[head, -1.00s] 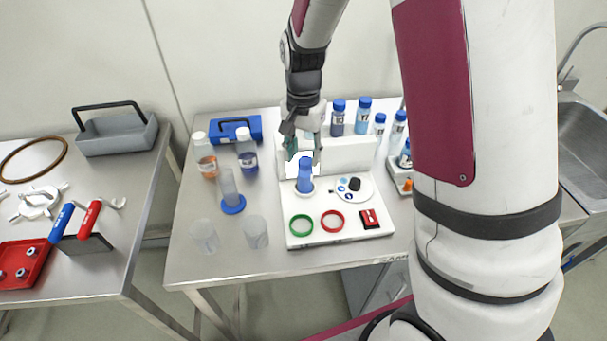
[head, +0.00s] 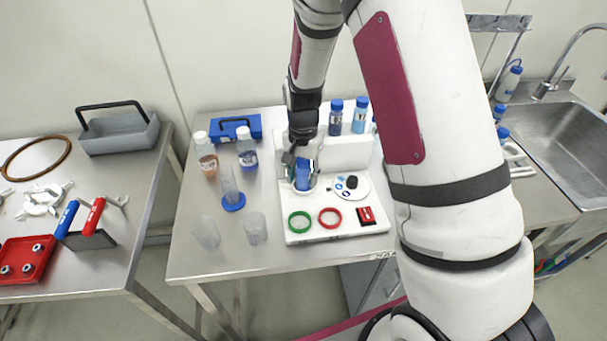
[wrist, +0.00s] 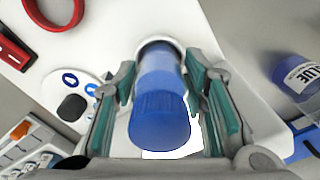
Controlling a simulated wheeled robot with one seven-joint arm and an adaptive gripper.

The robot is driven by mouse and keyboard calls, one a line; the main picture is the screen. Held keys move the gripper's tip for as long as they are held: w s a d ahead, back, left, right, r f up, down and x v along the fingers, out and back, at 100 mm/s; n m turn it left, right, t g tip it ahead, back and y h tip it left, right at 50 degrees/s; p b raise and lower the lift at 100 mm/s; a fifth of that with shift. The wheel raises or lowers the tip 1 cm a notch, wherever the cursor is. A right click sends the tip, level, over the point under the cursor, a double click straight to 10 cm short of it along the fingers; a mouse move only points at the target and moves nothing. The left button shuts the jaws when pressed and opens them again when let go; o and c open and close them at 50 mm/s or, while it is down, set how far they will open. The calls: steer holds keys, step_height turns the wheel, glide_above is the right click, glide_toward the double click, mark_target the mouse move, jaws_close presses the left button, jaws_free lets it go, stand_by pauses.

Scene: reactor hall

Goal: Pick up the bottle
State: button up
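The blue bottle (head: 303,178) with a blue cap stands upright in a round white holder on the white panel (head: 338,234). In the wrist view the bottle (wrist: 160,95) is in the middle, cap toward the camera. My gripper (head: 301,166) is lowered from above over it. In the wrist view my gripper (wrist: 161,75) is open, its teal-padded fingers on either side of the bottle, with a narrow gap visible beside the cap. Contact lower down cannot be told.
A green ring (head: 299,222), a red ring (head: 330,218) and a red switch (head: 367,215) are on the panel. Other bottles (head: 247,148) and clear cups (head: 254,229) stand to the left. More blue-capped bottles (head: 336,117) stand behind the panel.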

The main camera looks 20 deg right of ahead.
jaws_close()
steer(key=shift+r, duration=0.15)
